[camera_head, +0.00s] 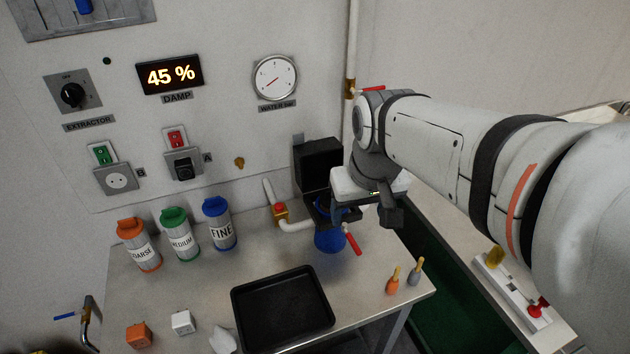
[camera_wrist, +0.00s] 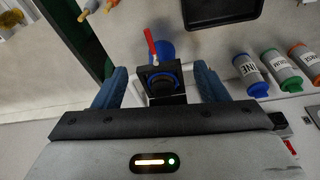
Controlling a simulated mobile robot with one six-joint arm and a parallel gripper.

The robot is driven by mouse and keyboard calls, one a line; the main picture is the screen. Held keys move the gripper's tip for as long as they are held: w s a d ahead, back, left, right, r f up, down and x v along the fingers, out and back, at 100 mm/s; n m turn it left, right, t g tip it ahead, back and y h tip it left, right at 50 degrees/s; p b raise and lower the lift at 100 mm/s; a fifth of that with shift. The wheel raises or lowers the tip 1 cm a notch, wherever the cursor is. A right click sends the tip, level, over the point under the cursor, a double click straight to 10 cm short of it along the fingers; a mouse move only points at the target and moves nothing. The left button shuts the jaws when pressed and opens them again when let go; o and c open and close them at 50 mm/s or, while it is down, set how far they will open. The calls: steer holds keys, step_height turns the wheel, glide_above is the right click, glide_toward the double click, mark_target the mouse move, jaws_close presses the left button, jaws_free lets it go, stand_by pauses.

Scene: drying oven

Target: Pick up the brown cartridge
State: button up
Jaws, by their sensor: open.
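No cartridge that is clearly brown shows. The closest in colour is the orange-capped COARSE bottle (camera_head: 139,246), upright at the left of the table; it also shows in the wrist view (camera_wrist: 305,55). My gripper (camera_head: 354,208) is open above the blue vessel (camera_head: 329,239), in front of the black box. In the wrist view, the blue finger pads of my gripper (camera_wrist: 161,82) stand either side of a black holder with a blue ring (camera_wrist: 178,77). A dark round thing (camera_wrist: 162,87) sits within the ring; I cannot tell its colour.
The green MEDIUM bottle (camera_head: 179,236) and blue FINE bottle (camera_head: 220,225) stand beside COARSE. A black tray (camera_head: 236,317) lies at the front. A red handle (camera_head: 353,241) sticks out beside the vessel. The black box (camera_head: 318,163) stands behind, near the wall and pipe.

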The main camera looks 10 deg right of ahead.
steer(key=o, duration=0.4)
steer(key=shift+n+g, duration=0.5)
steer(key=shift+g, duration=0.2)
steer(key=w, duration=0.3)
steer(key=w+f+b, duration=0.1)
steer(key=w, duration=0.3)
steer(key=w+f+b, duration=0.1)
steer(key=w, duration=0.2)
steer(key=shift+w+d, duration=0.1)
steer(key=shift+w, duration=0.1)
steer(key=shift+n+g, duration=0.4)
steer(key=shift+g, duration=0.2)
steer(key=w+f, duration=0.1)
steer(key=w, duration=0.1)
steer(key=w+f+b, duration=0.1)
steer(key=w, duration=0.2)
steer(key=w+f, duration=0.1)
steer(key=w, duration=0.2)
steer(key=shift+w+d+f, duration=0.1)
steer(key=shift+d+f, duration=0.05)
steer(key=shift+f, duration=0.1)
steer(key=shift+w+a+f+p, duration=0.15)
steer(key=shift+f+p, duration=0.1)
steer(key=shift+f, duration=1.7)
steer(key=shift+w+a+f+p, duration=0.15)
steer(key=shift+f+p, duration=0.1)
steer(key=shift+f, duration=1.7)
